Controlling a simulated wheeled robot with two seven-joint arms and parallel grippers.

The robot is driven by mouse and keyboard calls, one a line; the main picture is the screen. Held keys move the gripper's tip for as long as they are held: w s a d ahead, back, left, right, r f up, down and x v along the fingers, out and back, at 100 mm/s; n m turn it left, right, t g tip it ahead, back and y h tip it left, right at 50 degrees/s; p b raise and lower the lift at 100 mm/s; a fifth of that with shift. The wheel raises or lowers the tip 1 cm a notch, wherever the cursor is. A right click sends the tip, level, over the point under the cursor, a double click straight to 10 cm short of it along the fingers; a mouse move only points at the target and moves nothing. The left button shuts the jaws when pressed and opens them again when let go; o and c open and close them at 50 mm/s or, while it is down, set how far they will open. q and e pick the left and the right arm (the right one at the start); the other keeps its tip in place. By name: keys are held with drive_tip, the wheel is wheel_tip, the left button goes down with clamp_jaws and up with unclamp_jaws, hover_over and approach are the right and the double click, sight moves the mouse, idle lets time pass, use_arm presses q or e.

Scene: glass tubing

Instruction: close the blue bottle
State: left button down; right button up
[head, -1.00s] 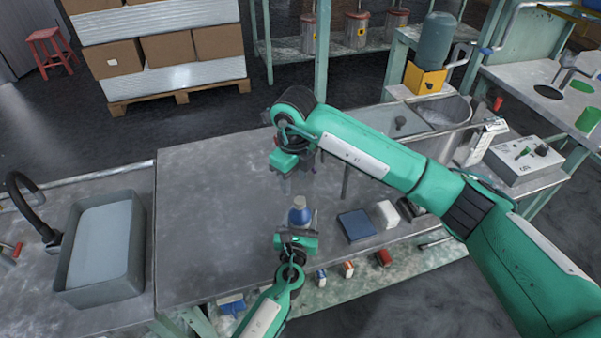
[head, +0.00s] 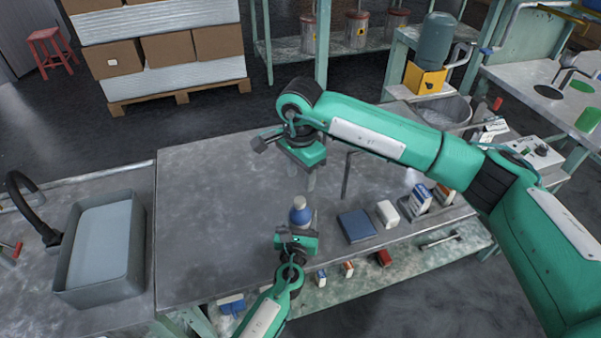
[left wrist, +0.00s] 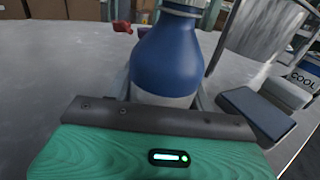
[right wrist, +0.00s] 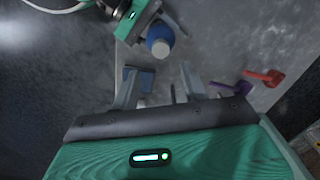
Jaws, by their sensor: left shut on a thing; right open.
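The blue bottle (head: 300,214) stands upright near the front edge of the grey table, with a pale top. Its blue body fills the middle of the left wrist view (left wrist: 168,58), where the top is cut off. My left gripper (head: 299,229) is shut around its lower part from the front. My right gripper (head: 307,180) is open and empty, fingers pointing down, above the table behind the bottle. The right wrist view shows the bottle (right wrist: 160,38) beyond its fingers. I cannot tell whether the pale top is a cap or a bare neck.
A dark blue slab (head: 357,226), a white block (head: 388,213) and small boxes (head: 420,198) stand right of the bottle. A dark thin post (head: 346,176) stands behind them. A sink (head: 102,240) is at left. The table's left half is clear.

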sight(300, 201)
idle(0.3)
drive_tip(key=shift+f, duration=4.05)
clamp_jaws()
use_arm(q)
drive_tip(key=shift+a, duration=0.1)
use_arm(e)
drive_tip(key=m, duration=1.2)
drive_tip(key=shift+s, duration=0.1)
drive_tip(key=shift+o, duration=0.6)
unclamp_jaws()
